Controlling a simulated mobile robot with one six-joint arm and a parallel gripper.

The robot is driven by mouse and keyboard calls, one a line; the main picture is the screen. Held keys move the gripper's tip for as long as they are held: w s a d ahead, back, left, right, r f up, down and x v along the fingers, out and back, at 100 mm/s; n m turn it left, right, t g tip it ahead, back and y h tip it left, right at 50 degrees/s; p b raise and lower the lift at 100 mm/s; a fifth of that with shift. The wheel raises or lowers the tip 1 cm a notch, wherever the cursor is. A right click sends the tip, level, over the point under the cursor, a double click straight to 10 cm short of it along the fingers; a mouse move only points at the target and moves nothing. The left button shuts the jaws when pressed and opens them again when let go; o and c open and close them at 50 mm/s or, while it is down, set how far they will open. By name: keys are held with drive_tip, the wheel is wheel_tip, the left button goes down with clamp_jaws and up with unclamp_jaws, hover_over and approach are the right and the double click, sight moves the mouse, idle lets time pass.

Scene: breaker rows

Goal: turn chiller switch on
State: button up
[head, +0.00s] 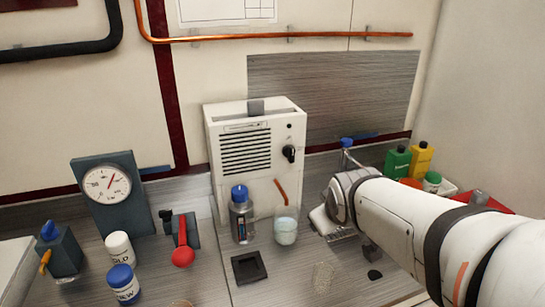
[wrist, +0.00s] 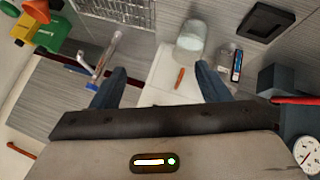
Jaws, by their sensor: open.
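The white vented box (head: 250,178), which appears to be the chiller, stands against the back wall in the head view. A black rotary switch (head: 289,153) is on the upper right of its front, below a small dark dot. My gripper (wrist: 158,85) is open and empty in the wrist view, its two dark fingers spread wide. The box's white surface (wrist: 160,72) shows between and beyond them; the switch is not visible there. In the head view my wrist is right of the box and lower than the switch, apart from it. The fingertips are not clear there.
A blue-capped bottle (head: 242,215) and a glass beaker (head: 286,225) stand before the box. A black square holder (head: 249,267) lies nearer. A gauge (head: 106,183) and red-handled valve (head: 182,245) are left. Green and yellow bottles (head: 421,160) stand right, behind my arm.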

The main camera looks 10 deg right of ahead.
drive_tip(key=w+d+f+n+t+b, duration=0.15)
drive_tip(key=w+n+t+b, duration=0.3)
drive_tip(key=w, duration=0.45)
drive_tip(key=n+t+y+b, duration=0.5)
drive_tip(key=n+b, duration=0.1)
drive_tip(key=n, duration=0.5)
approach(293, 156)
drive_tip(key=x, duration=0.9)
drive_tip(key=shift+w+a+p, duration=0.1)
drive_tip(key=shift+w+p, duration=0.1)
drive_tip(key=shift+p, duration=0.2)
